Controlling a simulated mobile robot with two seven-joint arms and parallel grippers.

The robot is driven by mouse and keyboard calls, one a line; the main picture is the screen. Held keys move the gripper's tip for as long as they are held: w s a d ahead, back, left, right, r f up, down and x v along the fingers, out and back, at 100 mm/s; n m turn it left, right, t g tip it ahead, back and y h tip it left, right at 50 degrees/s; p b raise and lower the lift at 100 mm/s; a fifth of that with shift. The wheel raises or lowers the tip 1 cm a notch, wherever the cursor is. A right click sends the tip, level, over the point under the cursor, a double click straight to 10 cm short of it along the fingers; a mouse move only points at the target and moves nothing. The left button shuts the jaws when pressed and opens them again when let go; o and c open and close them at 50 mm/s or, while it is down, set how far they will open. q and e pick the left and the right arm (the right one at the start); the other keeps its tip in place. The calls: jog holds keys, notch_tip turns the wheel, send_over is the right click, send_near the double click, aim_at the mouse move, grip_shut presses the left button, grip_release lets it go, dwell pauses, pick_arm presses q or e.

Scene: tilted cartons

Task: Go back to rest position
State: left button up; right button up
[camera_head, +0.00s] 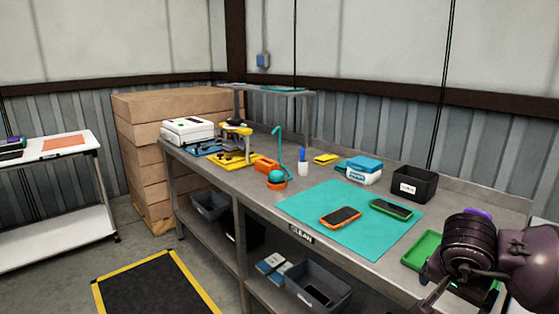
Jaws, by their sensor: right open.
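My right gripper (432,296) is at the lower right of the head view, in front of the workbench's right end. Its arm comes in from the right edge. It is open, and I see nothing held in it. It partly covers a green tray (421,247) on the bench. My left gripper is not in view.
The metal workbench (262,205) carries a teal mat (330,234) with an orange-edged phone (340,217) and a green-edged phone (391,209). A black bin (414,184) stands behind. Stacked cartons (140,165) stand at the back left. A yellow-edged floor mat (155,285) lies in front.

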jog(key=a+r+m+t+y, duration=0.1)
jog(key=a+r+m+y, duration=0.3)
jog(key=a+m+y, duration=0.55)
jog(key=a+r+m+y, duration=0.5)
jog(key=a+m+y, duration=0.2)
jog(key=a+y, duration=0.45)
jog(key=w+d+f+m+t+h, duration=0.3)
jog(key=m+t, duration=0.4)
jog(key=m, duration=0.6)
jog(key=w+d+f+m+t+h, duration=0.1)
jog(key=d+f+m+t+h, duration=0.4)
jog(key=m, duration=0.7)
jog(key=s+d+f+m+h, duration=0.2)
jog(key=f+m+h, duration=0.1)
jog(key=f+m, duration=0.25)
jog(key=s+d+f+m+h, duration=0.1)
jog(key=d+f+m+h, duration=0.1)
jog(key=f+m, duration=0.35)
jog(key=s+d+f+m+g+h, duration=0.1)
jog(key=s+f+m, duration=0.3)
jog(key=s+f, duration=0.5)
jog(key=s+d+f+m+g+h, duration=0.2)
jog(key=s+f+m+g+h, duration=0.1)
jog(key=s+f, duration=0.6)
jog(key=s+m+g, duration=0.1)
jog(key=s, duration=0.2)
jog(key=shift+d, duration=0.1)
